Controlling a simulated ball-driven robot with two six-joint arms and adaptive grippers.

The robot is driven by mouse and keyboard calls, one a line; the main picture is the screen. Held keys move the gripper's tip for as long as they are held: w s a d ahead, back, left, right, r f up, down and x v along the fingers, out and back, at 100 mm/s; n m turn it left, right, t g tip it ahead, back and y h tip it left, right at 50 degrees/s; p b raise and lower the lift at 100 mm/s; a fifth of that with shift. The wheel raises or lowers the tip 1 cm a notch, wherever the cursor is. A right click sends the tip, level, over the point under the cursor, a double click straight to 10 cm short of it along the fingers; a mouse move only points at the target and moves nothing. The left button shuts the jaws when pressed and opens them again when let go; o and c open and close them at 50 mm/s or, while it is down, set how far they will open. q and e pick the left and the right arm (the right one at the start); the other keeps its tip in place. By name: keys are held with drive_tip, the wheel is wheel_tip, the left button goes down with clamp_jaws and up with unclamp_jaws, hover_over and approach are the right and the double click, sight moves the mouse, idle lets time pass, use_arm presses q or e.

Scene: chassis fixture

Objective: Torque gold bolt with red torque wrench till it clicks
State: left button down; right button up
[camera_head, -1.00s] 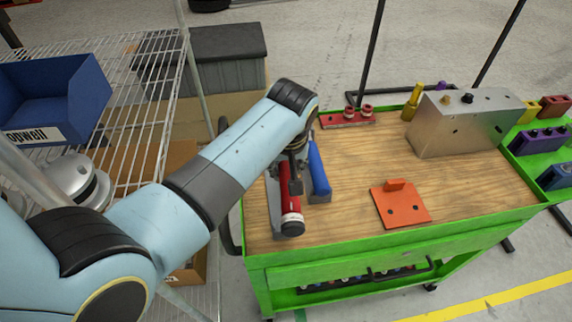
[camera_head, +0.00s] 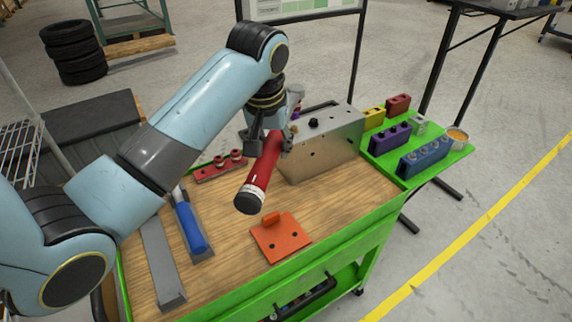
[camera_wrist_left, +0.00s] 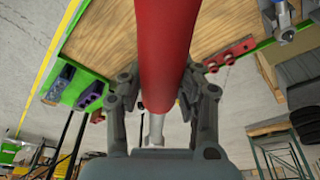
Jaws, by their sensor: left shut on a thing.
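My left gripper (camera_head: 272,138) is shut on the red torque wrench (camera_head: 258,175) and holds it tilted above the table, in front of the metal chassis block (camera_head: 325,150). The wrench's black end points toward the camera, low and left. In the left wrist view the red handle (camera_wrist_left: 167,40) runs between the fingers, with a silver shaft (camera_wrist_left: 155,130) beyond them. A dark bolt (camera_head: 314,123) stands on top of the block. My right gripper is not in view.
A blue-handled wrench (camera_head: 188,226) lies in a grey holder beside an empty grey holder (camera_head: 160,262). An orange plate (camera_head: 283,240) lies at the front. A red holder (camera_head: 215,172) is behind. Purple (camera_head: 390,139) and blue (camera_head: 425,156) blocks stand on the green side shelf (camera_head: 440,150).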

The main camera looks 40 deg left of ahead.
use_arm(q)
drive_tip(key=shift+w+a+r, duration=0.15)
drive_tip(key=shift+w+r, duration=0.2)
drive_tip(key=shift+r, duration=0.2)
drive_tip(key=shift+a+r, duration=0.15)
drive_tip(key=shift+a, duration=0.15)
drive_tip(key=shift+s+x, duration=0.2)
drive_tip(key=shift+x, duration=0.65)
drive_tip(key=shift+s+x, duration=0.15)
drive_tip(key=shift+x, duration=0.65)
drive_tip(key=x, duration=0.3)
drive_tip(key=shift+s+d, duration=0.2)
drive_tip(key=shift+s, duration=0.15)
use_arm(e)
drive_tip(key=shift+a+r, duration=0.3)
use_arm(q)
drive_tip(key=shift+s, duration=0.1)
drive_tip(key=shift+f, duration=0.35)
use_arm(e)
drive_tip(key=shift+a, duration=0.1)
